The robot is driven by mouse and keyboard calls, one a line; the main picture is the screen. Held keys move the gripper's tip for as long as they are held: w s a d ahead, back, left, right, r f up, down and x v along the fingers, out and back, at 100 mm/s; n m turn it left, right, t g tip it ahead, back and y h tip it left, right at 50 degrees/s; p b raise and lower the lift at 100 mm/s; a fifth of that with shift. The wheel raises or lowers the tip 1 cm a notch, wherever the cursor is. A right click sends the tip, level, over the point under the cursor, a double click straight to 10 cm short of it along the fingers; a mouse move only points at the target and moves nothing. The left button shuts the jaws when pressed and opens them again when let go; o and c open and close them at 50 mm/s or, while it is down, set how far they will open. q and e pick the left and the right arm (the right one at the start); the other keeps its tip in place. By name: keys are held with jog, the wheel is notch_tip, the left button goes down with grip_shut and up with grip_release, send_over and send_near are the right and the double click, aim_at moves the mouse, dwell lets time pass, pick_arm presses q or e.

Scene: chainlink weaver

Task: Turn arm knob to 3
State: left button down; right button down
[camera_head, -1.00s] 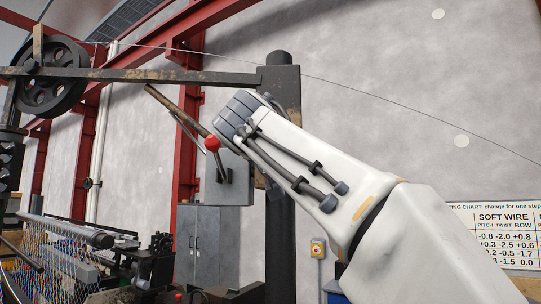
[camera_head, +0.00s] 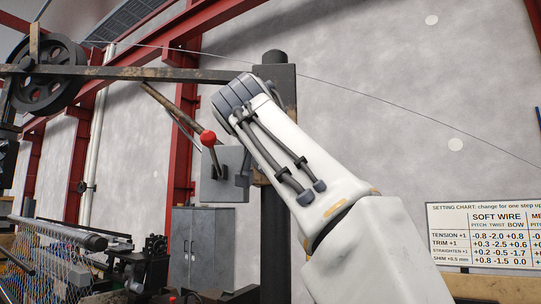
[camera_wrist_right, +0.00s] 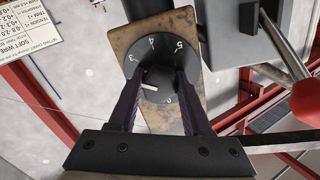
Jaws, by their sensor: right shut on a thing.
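The arm knob (camera_wrist_right: 160,80) is a dark round knob with a white pointer line. It sits on a black dial (camera_wrist_right: 166,50) with white numbers, on a worn brown-grey plate. In the right wrist view my right gripper (camera_wrist_right: 158,84) is shut on the knob, one finger on each side. The pointer faces left and slightly down, between the visible 3 and 0; the number beside it is hidden by a finger. In the head view my right forearm covers the knob and gripper. My left gripper is in neither view.
A lever with a red ball (camera_head: 208,137) stands out from a grey box (camera_head: 222,178) beside the dark post (camera_head: 274,78). A wire spool (camera_head: 42,75) and beam are at upper left. A setting chart (camera_head: 485,236) hangs at right.

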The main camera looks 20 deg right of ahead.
jog(key=shift+d+m, duration=0.1)
jog(key=shift+m, duration=1.2)
jog(key=shift+c, duration=1.8)
grip_release()
jog(key=shift+s, duration=0.15)
jog(key=b+v, duration=0.2)
jog(key=v, duration=0.8)
jog(key=shift+s, duration=0.2)
